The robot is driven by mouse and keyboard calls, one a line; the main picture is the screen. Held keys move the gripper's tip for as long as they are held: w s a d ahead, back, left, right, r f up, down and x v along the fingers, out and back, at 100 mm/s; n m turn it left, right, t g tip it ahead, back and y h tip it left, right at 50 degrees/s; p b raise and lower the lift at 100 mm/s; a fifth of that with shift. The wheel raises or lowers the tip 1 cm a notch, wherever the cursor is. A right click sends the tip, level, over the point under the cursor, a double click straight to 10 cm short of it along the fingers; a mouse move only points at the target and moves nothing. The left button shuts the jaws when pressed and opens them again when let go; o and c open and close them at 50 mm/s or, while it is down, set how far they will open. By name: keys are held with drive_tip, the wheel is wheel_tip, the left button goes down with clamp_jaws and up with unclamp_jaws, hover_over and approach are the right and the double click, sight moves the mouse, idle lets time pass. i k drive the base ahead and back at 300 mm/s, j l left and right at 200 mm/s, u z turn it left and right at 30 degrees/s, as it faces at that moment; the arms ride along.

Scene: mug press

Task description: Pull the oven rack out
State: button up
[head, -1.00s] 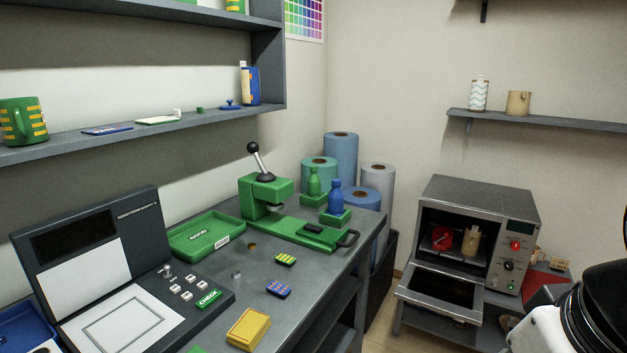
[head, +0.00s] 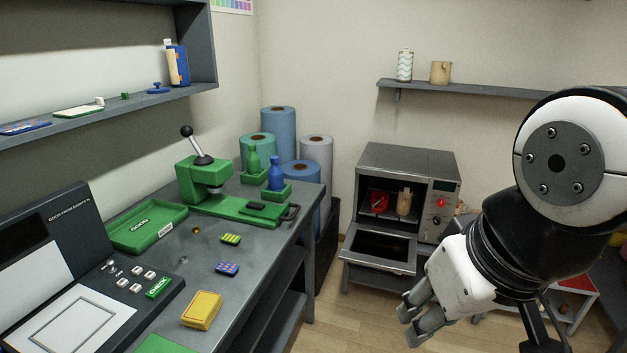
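The grey oven (head: 410,160) stands at the right of centre, with its door (head: 382,249) folded down. Inside, a red mug (head: 379,202) and a tan mug (head: 405,203) stand side by side. The rack under them is dark and hard to make out at this size. My gripper (head: 407,323) is in front of and below the oven door, pointing down to the left. Its fingers look apart, with nothing between them. It is clear of the oven.
The workbench (head: 262,290) on the left holds a green press (head: 205,185), a green tray (head: 147,227) and a yellow block (head: 201,309). Paper rolls (head: 279,135) stand left of the oven. A wall shelf (head: 465,90) hangs above it. The floor before the oven is open.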

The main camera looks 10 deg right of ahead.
sight(391, 214)
drive_tip(key=i+l, duration=0.65)
drive_tip(key=i, duration=0.15)
drive_tip(key=i+l+u, duration=0.1)
drive_tip(key=i+l, duration=0.6)
drive_tip(key=i, duration=0.1)
